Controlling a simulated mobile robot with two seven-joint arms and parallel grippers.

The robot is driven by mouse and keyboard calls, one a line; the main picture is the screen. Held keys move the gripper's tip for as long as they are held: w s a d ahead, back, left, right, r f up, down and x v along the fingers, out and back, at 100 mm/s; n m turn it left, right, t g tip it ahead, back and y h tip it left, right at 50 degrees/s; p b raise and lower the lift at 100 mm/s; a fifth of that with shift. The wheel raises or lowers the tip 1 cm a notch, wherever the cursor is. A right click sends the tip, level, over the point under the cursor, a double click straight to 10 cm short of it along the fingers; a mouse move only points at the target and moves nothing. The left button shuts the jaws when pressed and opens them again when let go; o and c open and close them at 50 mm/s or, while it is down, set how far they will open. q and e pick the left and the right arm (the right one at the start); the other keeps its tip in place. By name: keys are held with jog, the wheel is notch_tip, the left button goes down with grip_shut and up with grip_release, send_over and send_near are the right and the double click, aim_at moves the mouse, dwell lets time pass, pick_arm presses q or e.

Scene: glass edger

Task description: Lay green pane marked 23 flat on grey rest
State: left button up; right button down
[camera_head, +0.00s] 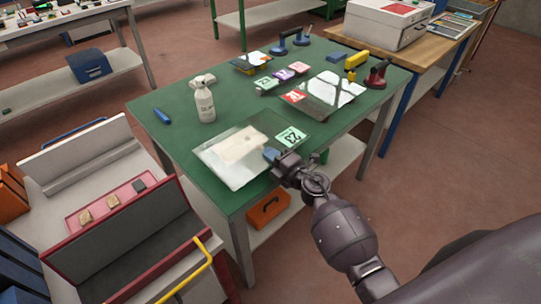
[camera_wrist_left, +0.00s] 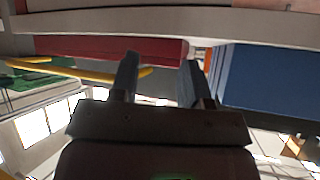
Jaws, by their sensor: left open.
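The pane marked 23 (camera_head: 222,172) lies flat on the green table, near its front edge. It is clear glass with bright reflections, and its green label 23 (camera_head: 290,137) faces up at the right end. My right gripper (camera_head: 271,155) is at the pane's near edge, next to the label. Its fingers overlap the edge in the picture, and I cannot tell whether they grip it. My left gripper (camera_wrist_left: 159,64) shows in the left wrist view with its fingers apart and nothing between them. I cannot tell for sure which surface is the grey rest; a dark grey slanted panel (camera_head: 120,250) stands at lower left.
A white bottle (camera_head: 204,103) stands behind the pane. Another pane with a red label (camera_head: 293,97) and a dark red suction lifter (camera_head: 377,75) are to the right. A red tray (camera_head: 120,197) and a yellow rail (camera_head: 185,272) are at lower left.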

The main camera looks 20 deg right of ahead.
jog(key=shift+f, duration=0.15)
dwell(0.3)
jog(key=c, duration=1.2)
grip_release()
jog(key=shift+c, duration=0.2)
jog(key=shift+f, duration=0.1)
